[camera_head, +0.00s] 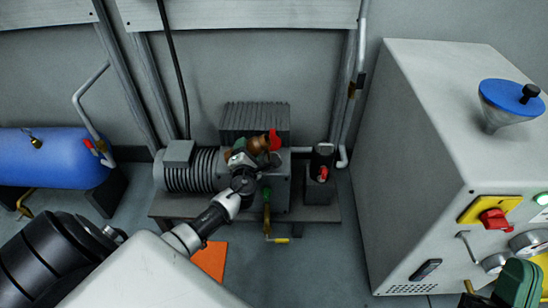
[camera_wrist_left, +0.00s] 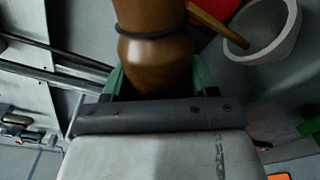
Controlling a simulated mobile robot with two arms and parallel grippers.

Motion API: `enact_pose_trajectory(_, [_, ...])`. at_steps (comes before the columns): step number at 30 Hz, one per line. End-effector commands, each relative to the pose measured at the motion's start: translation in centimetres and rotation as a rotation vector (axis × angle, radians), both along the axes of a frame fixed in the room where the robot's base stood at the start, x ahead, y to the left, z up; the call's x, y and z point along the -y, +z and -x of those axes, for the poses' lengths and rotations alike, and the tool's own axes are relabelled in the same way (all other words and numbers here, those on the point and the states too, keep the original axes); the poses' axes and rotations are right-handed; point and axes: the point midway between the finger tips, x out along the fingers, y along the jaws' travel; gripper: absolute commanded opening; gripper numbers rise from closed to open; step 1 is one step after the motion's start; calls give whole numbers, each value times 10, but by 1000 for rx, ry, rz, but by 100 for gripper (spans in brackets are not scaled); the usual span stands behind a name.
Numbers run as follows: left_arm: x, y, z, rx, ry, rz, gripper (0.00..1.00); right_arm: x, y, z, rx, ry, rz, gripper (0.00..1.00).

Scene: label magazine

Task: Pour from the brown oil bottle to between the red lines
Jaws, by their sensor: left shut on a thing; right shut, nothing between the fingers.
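My left gripper (camera_head: 240,152) is shut on the brown oil bottle (camera_head: 259,144), which is tilted above the pump (camera_head: 274,188). In the left wrist view the bottle (camera_wrist_left: 152,50) sits between green fingers, with a dark ring around it. An amber-brown strip (camera_wrist_left: 215,22) reaches from near the bottle into a pale round cup (camera_wrist_left: 262,35); I cannot tell whether it is oil or a solid part. A red part (camera_head: 274,139) shows beside the bottle. The red lines and the oil level cannot be made out. My right gripper (camera_head: 518,281) is shut and empty at the lower right.
A grey cabinet (camera_head: 430,150) with a blue funnel-like part (camera_head: 511,97) and a red switch (camera_head: 494,219) stands at the right. A blue tank (camera_head: 60,157) lies at the left. A black canister (camera_head: 322,162) stands beside the pump.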

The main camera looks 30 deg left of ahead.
Motion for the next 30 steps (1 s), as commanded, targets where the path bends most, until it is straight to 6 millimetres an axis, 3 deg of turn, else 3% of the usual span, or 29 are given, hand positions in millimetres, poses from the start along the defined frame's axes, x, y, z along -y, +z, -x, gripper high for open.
enact_pose_trajectory(30, [-2,0,1,-46,0,-72,24,-2,-22,-16,-240,-10,67,0])
